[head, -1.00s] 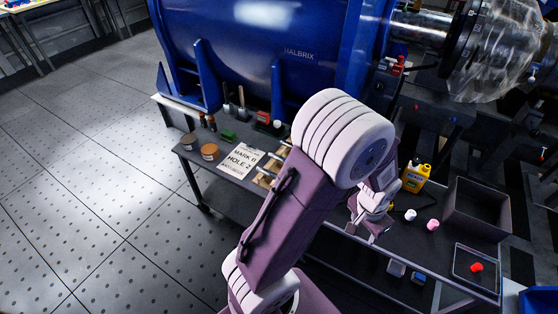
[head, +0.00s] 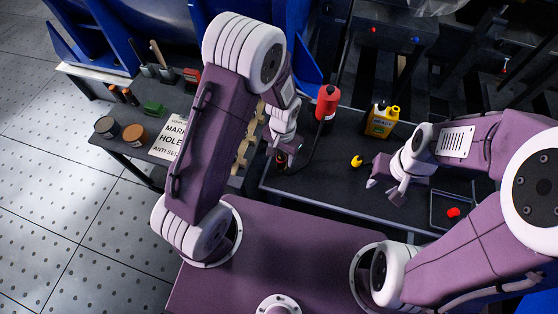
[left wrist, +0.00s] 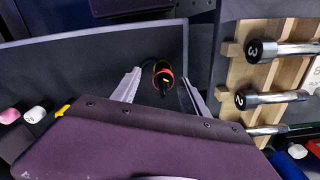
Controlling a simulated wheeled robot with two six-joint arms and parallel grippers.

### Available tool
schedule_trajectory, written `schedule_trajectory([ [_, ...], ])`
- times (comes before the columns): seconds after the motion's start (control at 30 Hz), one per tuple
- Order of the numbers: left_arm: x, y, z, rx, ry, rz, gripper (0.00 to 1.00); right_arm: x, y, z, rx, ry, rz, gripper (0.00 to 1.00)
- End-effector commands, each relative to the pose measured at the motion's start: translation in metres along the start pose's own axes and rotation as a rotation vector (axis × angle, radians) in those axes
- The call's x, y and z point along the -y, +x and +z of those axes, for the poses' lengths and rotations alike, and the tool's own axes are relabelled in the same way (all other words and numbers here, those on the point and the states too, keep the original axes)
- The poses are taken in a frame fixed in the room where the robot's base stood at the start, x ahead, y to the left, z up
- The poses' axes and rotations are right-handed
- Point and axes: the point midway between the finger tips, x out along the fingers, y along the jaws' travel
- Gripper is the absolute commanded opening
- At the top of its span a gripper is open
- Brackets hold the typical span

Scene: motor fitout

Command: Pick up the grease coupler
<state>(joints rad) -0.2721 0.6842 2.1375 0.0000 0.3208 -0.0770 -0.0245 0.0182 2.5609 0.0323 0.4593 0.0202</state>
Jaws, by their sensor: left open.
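The grease coupler appears to be the dark piece with a red and yellow ring at the end of a black hose; in the left wrist view the coupler (left wrist: 162,78) stands between my two fingers, with a gap on each side. In the head view the coupler (head: 281,158) shows just below my left gripper (head: 284,146), partly hidden by it. My left gripper is open and holds nothing. The hose curves up toward a red canister (head: 328,103). My right gripper (head: 385,187) hangs over the tabletop to the right, fingers apart and empty.
A yellow jug (head: 381,122) and a small yellow piece (head: 356,161) stand right of the hose. A shallow tray (head: 436,222) with a red cap is at far right. A wooden rack (left wrist: 244,72) of numbered sockets lies close beside my left gripper. A paper sign (head: 168,139) lies left.

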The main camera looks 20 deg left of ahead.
Motion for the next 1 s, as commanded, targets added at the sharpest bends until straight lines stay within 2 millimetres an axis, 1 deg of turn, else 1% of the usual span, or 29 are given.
schedule_trajectory([
  [0.07, 0.0, 0.002, 0.0, 0.0, -0.001, 0.0, 0.53, 0.0, 0.001, 0.0, 0.0, 0.0, 0.0, 0.35],
  [0.13, 0.0, 0.01, 0.0, 0.002, -0.001, 0.0, 0.53, 0.0, 0.003, 0.0, -0.001, 0.0, 0.0, 0.35],
  [0.3, 0.001, 0.037, 0.0, 0.002, -0.001, 0.0, 0.53, 0.0, 0.01, 0.001, 0.0, 0.0, 0.0, 0.35],
  [0.43, 0.001, 0.042, -0.001, 0.0, -0.001, 0.0, 0.53, 0.0, 0.01, 0.001, 0.0, 0.0, 0.0, 0.35],
  [0.47, 0.001, 0.046, -0.001, 0.001, -0.001, 0.0, 0.53, 0.0, 0.011, 0.001, -0.001, 0.0, 0.0, 0.35],
  [0.6, 0.004, 0.074, -0.004, 0.002, -0.002, 0.0, 0.53, 0.0, 0.019, 0.002, -0.001, 0.0, 0.0, 0.35],
  [0.7, 0.004, 0.087, -0.004, 0.002, -0.001, 0.0, 0.53, 0.0, 0.021, 0.002, -0.001, 0.0, 0.0, 0.35],
  [0.8, 0.004, 0.091, -0.004, -0.001, -0.001, 0.0, 0.53, 0.0, 0.021, 0.002, -0.001, 0.0, 0.0, 0.35],
  [0.97, 0.004, 0.09, -0.005, -0.002, -0.001, 0.0, 0.53, 0.0, 0.021, 0.002, -0.001, 0.0, 0.0, 0.35],
  [1.0, 0.004, 0.09, -0.005, -0.001, -0.001, 0.0, 0.45, 0.0, 0.021, 0.002, -0.001, 0.0, 0.0, 0.35],
])
